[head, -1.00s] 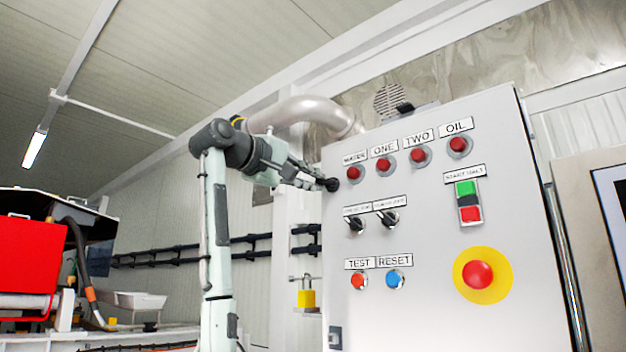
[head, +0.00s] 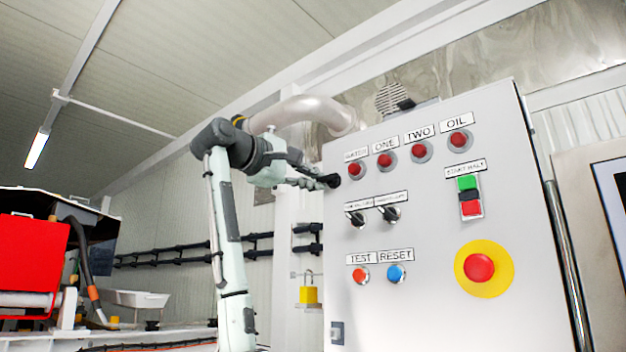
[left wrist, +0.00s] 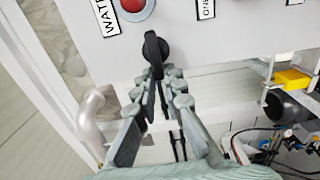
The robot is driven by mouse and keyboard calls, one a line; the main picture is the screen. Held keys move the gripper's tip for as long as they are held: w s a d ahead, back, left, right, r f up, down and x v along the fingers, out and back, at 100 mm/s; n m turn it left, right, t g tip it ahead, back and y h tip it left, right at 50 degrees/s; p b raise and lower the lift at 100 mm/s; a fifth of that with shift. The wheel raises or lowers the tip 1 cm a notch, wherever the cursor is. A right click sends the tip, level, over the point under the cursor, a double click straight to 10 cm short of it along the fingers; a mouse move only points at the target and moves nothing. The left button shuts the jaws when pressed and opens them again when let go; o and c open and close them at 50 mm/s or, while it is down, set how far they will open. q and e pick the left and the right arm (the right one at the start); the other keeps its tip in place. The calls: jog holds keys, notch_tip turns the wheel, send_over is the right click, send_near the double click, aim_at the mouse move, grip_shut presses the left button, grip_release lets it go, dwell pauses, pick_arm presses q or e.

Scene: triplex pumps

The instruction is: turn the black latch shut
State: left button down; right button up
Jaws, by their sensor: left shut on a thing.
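The black latch (head: 331,181) sits at the upper left edge of the grey control cabinet's front. In the left wrist view the latch (left wrist: 155,47) shows a rounded head at the cabinet edge and a narrow handle pointing down between my fingers. My left gripper (head: 318,182) reaches it from the left. In the wrist view the left gripper (left wrist: 160,78) is shut on the latch handle, with a finger on each side. The fingers hide part of the handle. My right gripper is not in view.
The grey cabinet (head: 430,240) carries red lamps (head: 355,170), two black switches (head: 389,213), and a red emergency button (head: 479,268) on yellow. A pale pipe (head: 300,110) runs behind my left arm. A yellow padlock (head: 308,294) hangs left of the cabinet.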

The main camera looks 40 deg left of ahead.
pick_arm(q)
jog(key=c, duration=1.6)
grip_release()
jog(key=s, duration=1.2)
jog(key=shift+a, duration=0.45)
jog(key=shift+f, duration=0.1)
